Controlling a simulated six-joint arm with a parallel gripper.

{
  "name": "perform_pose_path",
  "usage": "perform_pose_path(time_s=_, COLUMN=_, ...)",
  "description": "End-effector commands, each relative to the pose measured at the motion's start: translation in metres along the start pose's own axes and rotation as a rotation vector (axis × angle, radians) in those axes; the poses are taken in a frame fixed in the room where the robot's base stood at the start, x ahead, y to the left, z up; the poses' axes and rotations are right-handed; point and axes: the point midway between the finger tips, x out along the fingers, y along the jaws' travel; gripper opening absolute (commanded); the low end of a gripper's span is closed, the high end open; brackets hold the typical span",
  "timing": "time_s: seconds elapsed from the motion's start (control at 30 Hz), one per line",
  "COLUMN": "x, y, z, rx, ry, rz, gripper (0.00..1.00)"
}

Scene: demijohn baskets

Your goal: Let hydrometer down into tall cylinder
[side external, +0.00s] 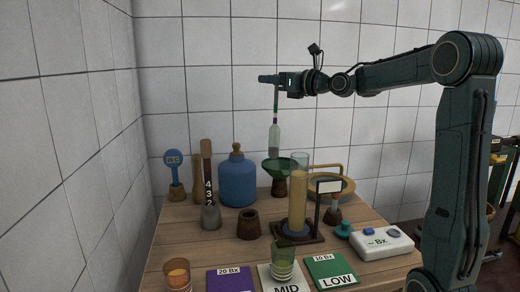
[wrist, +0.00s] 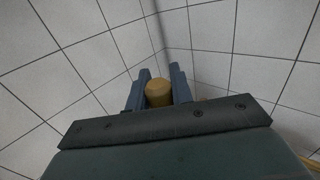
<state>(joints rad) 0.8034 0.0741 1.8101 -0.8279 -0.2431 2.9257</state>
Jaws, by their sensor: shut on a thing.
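My gripper (side external: 268,79) is high above the table, shut on the top of the hydrometer. The hydrometer (side external: 274,138) hangs upright, with a thin stem, a dark and green band and a pale glass bulb below. In the wrist view its round tan top (wrist: 159,92) shows between the two fingers of my gripper (wrist: 160,86). The tall cylinder (side external: 299,205) stands upright on the table, clear glass with amber liquid up to below its rim. The hydrometer is apart from it; in the side view its lower end is left of the rim, at about rim height.
A green funnel (side external: 279,167) stands behind the cylinder. A blue demijohn (side external: 237,180), a numbered wooden piece (side external: 207,180) and a small brown pot (side external: 248,224) are to the left. A white device (side external: 382,242) is right. Purple, MID and green LOW (side external: 331,270) cards lie in front.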

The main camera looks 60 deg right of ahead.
Motion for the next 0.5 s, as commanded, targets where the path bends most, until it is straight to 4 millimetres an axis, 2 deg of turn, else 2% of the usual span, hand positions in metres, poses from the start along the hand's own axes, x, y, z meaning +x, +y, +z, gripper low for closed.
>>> perform_pose_path(time_s=0.2, x=-0.033, y=-0.018, z=0.023, rx=-0.017, ry=-0.004, rz=-0.005, gripper=0.00)
perform_pose_path(time_s=0.5, x=-0.060, y=-0.028, z=0.033, rx=-0.014, ry=0.021, rz=0.004, gripper=0.00)
